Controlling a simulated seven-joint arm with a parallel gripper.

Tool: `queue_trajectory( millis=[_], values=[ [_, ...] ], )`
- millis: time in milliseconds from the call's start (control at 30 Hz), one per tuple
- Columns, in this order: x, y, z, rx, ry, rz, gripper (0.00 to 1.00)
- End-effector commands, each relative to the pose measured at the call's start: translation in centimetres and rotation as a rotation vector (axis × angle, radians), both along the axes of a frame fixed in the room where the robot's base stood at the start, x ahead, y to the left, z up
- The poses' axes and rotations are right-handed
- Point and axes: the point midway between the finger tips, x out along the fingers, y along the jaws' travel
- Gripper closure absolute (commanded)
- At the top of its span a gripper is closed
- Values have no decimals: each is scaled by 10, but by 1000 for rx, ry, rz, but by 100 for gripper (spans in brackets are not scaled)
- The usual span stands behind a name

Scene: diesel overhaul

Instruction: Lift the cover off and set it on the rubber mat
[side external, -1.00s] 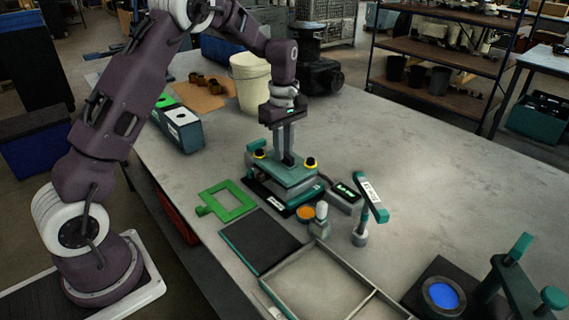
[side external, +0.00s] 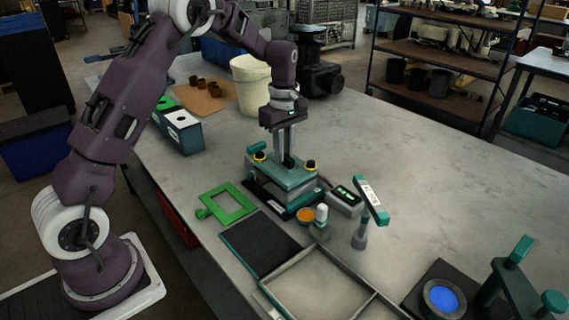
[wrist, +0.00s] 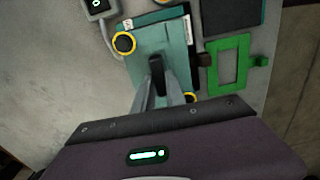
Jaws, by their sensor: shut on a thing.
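The cover (side external: 292,179) is a teal plate with a black upright handle (wrist: 156,68). It lies level on a housing on the bench, and I see no clear gap beneath it. Yellow-ringed knobs stand at its corners, one of them showing in the wrist view (wrist: 124,43). My gripper (side external: 287,160) points straight down over the middle of the cover, shut on the handle; the fingers (wrist: 163,88) partly hide it. A flat black square (side external: 260,245), which looks like the rubber mat, lies empty in front of the cover; it also shows in the wrist view (wrist: 232,16).
A green frame (side external: 230,203) lies beside the mat. A divided grey tray (side external: 318,258) adjoins the mat. The bench's right rear is clear.

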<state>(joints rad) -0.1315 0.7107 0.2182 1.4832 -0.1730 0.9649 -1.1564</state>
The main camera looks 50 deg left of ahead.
Motion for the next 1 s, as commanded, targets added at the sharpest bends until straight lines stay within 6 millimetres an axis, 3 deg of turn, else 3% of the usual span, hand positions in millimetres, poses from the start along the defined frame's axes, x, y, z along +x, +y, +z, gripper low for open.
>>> queue_trajectory(
  millis=[167, 500, 1000],
  values=[
    [1, 0, 13, 1, -4, -1, 100],
    [1, 0, 89, 1, -4, 0, 100],
    [0, 0, 120, 0, 0, 0, 100]
  ],
)
